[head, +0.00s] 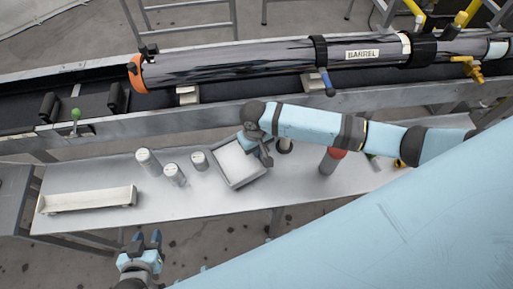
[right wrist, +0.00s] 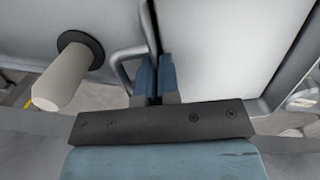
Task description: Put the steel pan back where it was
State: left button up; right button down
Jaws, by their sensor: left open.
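The steel pan (head: 223,168), a square grey tray with a pale inside, is at the middle of the metal table (head: 200,203). In the right wrist view its pale inside (right wrist: 215,45) fills the right side. My right gripper (head: 262,152) reaches down at the pan's right side. In the right wrist view its blue fingers (right wrist: 157,78) are close together at the pan's edge, beside a looped metal handle (right wrist: 117,68), and look shut on it. I cannot tell whether the pan touches the table. My left gripper (head: 146,240) is open and empty in front of the table.
Several pale cylinders (head: 148,163) stand left of the pan. A long white tray (head: 88,200) lies at the table's left end. A red-topped cylinder (head: 329,165) stands right of the pan. Behind runs a rail bed with a long barrel (head: 240,62). The table front centre is clear.

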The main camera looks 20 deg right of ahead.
jog(key=shift+f, duration=0.3)
jog(key=shift+f, duration=0.15)
jog(key=c, duration=1.4)
grip_release()
jog(key=shift+f, duration=0.1)
jog(key=shift+o, duration=0.2)
